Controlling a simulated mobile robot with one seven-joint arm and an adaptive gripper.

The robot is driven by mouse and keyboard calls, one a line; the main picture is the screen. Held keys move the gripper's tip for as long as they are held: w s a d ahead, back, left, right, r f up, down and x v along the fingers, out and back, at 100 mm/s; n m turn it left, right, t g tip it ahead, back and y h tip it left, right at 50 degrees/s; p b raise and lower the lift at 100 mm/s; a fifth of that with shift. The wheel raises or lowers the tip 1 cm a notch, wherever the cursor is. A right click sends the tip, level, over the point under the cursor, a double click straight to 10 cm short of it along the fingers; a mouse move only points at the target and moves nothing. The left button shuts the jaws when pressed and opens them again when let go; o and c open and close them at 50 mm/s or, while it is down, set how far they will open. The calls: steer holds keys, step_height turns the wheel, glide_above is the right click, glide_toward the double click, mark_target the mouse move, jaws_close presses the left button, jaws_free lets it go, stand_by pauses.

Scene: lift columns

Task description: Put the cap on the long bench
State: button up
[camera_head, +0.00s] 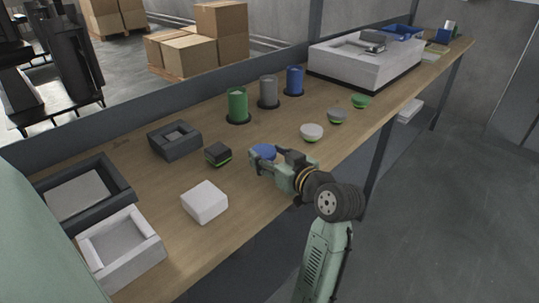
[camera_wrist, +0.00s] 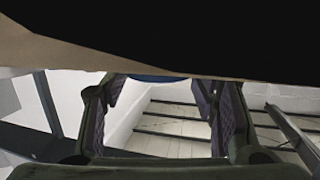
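A blue cap (camera_head: 263,151) lies at the front part of the long wooden bench (camera_head: 160,205). My gripper (camera_head: 268,157) is low over the bench at this cap, with one finger on each side of it. In the wrist view the fingers are spread wide, and a sliver of the blue cap (camera_wrist: 155,78) shows between their tips. The fingers look open; any contact with the cap is hard to see. More caps lie in a row to the right: white (camera_head: 312,131), grey (camera_head: 337,115) and green (camera_head: 361,100).
Green (camera_head: 237,103), grey (camera_head: 269,91) and blue (camera_head: 295,80) cylinders stand behind the caps. A small black-and-green block (camera_head: 218,154), a white block (camera_head: 204,202), a dark fixture (camera_head: 174,140) and open trays (camera_head: 122,261) are to the left. A large grey box (camera_head: 350,62) is at the far right.

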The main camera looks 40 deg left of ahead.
steer(key=o, duration=0.4)
steer(key=shift+o, duration=0.2)
steer(key=shift+r, duration=0.1)
